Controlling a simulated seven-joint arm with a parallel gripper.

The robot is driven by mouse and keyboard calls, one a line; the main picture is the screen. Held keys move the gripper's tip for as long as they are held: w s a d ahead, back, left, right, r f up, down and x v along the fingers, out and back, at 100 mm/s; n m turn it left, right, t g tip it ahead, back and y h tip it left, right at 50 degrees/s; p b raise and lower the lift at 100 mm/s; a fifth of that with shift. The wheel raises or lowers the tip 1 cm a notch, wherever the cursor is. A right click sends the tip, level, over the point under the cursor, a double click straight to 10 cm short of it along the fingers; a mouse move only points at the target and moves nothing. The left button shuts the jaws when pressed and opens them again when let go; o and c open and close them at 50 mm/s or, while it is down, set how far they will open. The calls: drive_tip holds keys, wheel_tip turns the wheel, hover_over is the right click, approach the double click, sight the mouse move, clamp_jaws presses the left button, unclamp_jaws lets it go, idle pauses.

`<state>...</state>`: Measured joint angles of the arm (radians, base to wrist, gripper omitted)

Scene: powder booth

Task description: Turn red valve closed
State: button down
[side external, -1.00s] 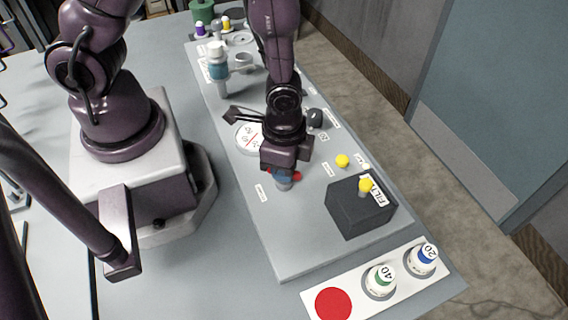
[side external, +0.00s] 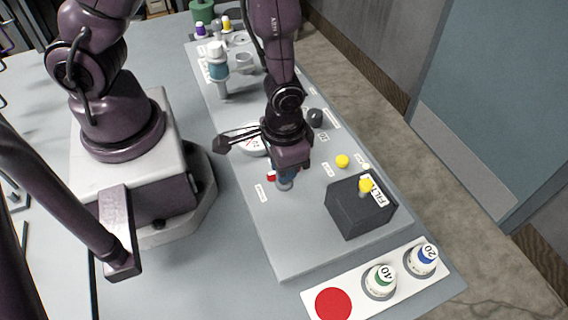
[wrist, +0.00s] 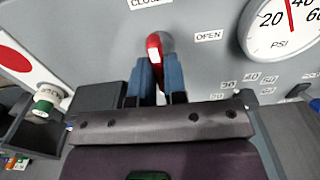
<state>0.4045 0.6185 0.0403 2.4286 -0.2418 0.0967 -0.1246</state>
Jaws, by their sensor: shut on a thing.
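The red valve (wrist: 154,45) shows in the wrist view as a red handle with a grey rounded end, held between the two blue fingers of my gripper (wrist: 156,82). Its tip lies between the CLOSED label (wrist: 150,3) and the OPEN label (wrist: 209,36). In the side external view my gripper (side external: 284,181) is low over the panel, and only a small red bit of the valve (side external: 271,176) shows to the left of the fingers. My gripper is shut on the handle; the fingers and wrist hide most of it.
A round PSI gauge (wrist: 285,28) sits to the right in the wrist view. A black box with a yellow knob (side external: 358,210) stands right of my gripper. Jars marked 40 (side external: 380,281) and 20 (side external: 422,259) and a red disc (side external: 333,304) are at the panel's near end.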

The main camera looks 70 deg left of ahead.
drive_tip(key=shift+s, duration=0.1)
idle(0.4)
drive_tip(key=c, duration=1.2)
unclamp_jaws()
drive_tip(key=shift+o, duration=0.2)
wheel_tip(320, 180, up, 13)
drive_tip(key=s+a+r+t, duration=0.2)
drive_tip(key=a+r, duration=0.2)
drive_tip(key=r, duration=0.4)
drive_tip(key=s+a+r+t, duration=0.1)
drive_tip(key=a+r+t, duration=0.2)
drive_tip(key=r, duration=0.6)
drive_tip(key=shift+s+a+t, duration=0.3)
drive_tip(key=shift+s+a, duration=0.05)
drive_tip(key=shift+a, duration=0.65)
